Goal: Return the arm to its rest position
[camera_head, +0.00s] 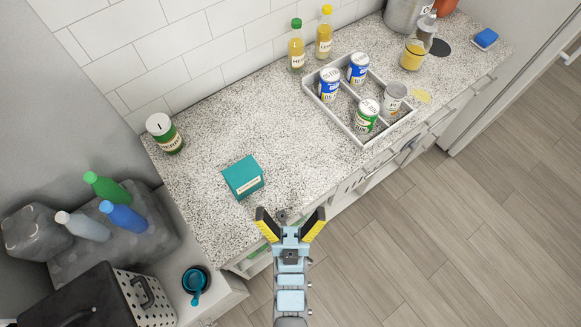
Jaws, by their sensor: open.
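My gripper (290,218) is open and empty, with its two black-and-yellow fingers spread apart. It shows at the lower middle of the head view, over the front edge of the speckled counter (205,215). The light-blue wrist stretches down toward the bottom of the picture. A teal box (243,177) stands on the counter to the upper left of the fingers, apart from them.
A divided tray (358,141) holds several cans at the right. A green jar (164,134) stands at the left, and two bottles (296,46) stand by the wall. Bottles, a perforated bin (148,297) and a dark cup (195,281) are lower left. The floor (440,240) is clear.

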